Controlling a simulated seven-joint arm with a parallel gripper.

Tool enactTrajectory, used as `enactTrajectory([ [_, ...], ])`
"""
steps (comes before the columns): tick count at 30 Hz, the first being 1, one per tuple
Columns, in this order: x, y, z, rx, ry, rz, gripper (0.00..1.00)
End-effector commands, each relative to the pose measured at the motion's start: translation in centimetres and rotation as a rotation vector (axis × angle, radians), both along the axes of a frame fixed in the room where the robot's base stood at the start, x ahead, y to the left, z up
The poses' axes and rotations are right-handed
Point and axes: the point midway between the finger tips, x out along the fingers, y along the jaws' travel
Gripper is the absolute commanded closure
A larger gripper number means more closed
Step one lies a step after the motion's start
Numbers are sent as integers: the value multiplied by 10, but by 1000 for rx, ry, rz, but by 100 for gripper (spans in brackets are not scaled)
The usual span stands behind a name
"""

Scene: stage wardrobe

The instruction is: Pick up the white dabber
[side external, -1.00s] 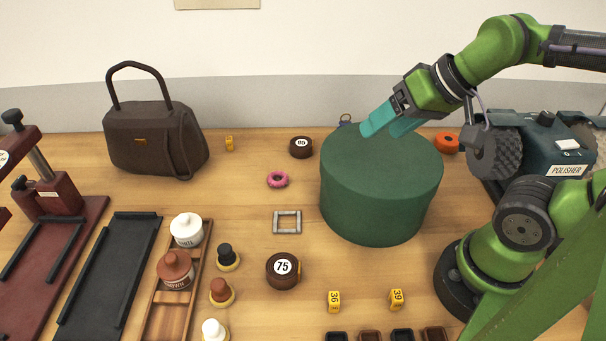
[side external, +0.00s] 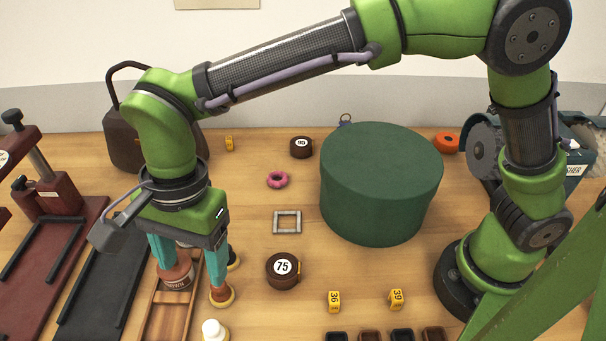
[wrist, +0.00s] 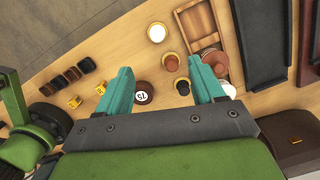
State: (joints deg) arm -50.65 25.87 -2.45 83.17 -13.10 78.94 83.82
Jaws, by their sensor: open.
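The white dabber (side external: 213,330) stands upright near the front edge of the side view, partly cut off by the frame. It also shows in the wrist view (wrist: 156,32), beyond the fingertips and between their lines. My gripper (side external: 192,272) points down with its teal fingers apart and nothing held. The brown dabber (wrist: 170,63) and black dabber (wrist: 183,86) stand in a row with the white one. In the side view the right finger covers part of the brown and black dabbers. The white dabber is apart from both fingers, nearer the camera.
A wooden tray (wrist: 203,20) with a brown jar (side external: 176,275) lies beside the dabbers.

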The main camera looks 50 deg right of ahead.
Motion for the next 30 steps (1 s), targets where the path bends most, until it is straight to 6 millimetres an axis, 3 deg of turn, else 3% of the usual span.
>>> enactTrajectory([
  [5,-3,-1,-6,-15,29,-108,32],
  [18,-8,10,-93,-16,30,-109,32],
  [30,-11,14,-132,-14,30,-109,32],
])
